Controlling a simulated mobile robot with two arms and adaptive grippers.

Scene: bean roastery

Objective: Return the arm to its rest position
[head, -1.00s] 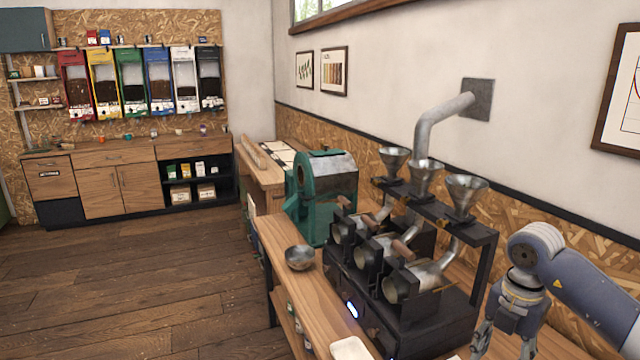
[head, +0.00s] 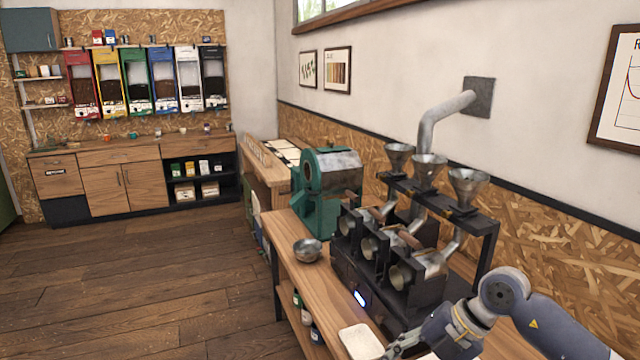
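My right arm (head: 540,318) comes in from the lower right, grey-blue with pale joint covers. Its gripper (head: 400,347) is at the bottom edge, beside the right side of the white tray (head: 360,341) and in front of the black sample roaster (head: 385,260). The fingertips are partly cut off by the frame, so I cannot tell whether they are open or shut. I see nothing clearly held. My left gripper and arm are not in view.
A metal bowl (head: 307,250) sits on the wooden bench (head: 290,228), near a green roaster (head: 318,205). Metal funnels (head: 468,185) stand above the sample roaster. Bean dispensers (head: 137,80) hang on the far wall. The floor (head: 150,285) at left is clear.

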